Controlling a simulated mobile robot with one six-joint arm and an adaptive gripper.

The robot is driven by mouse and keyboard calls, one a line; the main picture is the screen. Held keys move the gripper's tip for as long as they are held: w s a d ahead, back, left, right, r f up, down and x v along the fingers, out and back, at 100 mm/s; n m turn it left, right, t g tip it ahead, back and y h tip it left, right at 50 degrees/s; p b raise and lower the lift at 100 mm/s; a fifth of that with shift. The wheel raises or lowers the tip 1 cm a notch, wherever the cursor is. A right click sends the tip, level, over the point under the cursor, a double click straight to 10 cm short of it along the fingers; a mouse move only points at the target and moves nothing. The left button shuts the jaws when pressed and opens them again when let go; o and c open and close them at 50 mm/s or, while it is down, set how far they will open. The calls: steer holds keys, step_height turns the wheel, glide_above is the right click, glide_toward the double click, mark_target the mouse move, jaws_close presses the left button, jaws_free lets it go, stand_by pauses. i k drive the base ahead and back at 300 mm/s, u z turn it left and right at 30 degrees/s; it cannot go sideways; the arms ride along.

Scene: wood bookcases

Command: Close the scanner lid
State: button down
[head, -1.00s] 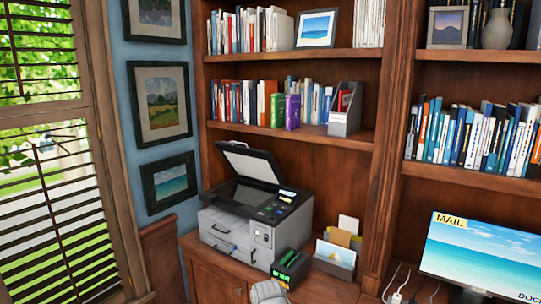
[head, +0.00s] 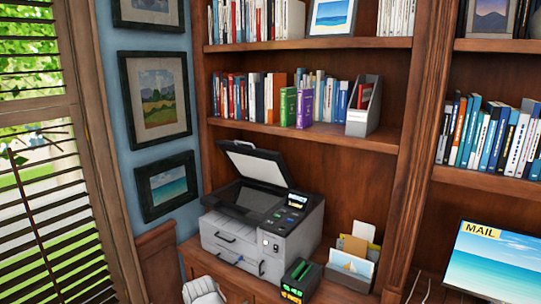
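The scanner lid (head: 256,165) stands raised at a slant above the printer-scanner (head: 255,243), hinged along its back edge. Its pale underside faces forward. The dark scanner bed (head: 248,197) shows below it. The control panel (head: 296,201) is on the right of the machine's top. The machine sits on the wooden cabinet under the bookshelf. A light grey rounded part at the bottom edge, in front of the machine, may be part of my arm. My gripper's fingers are not visible in the head view.
A small black device with green lights (head: 299,280) stands at the machine's front right. A letter holder with envelopes (head: 350,266) is to its right. A monitor (head: 494,262) is at the far right. A shelf of books (head: 259,133) is above the lid. A window with blinds is at left.

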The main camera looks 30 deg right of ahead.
mark_target(266, 167)
steer(key=z, duration=0.3)
steer(key=i, duration=0.85)
steer(key=z, duration=0.7)
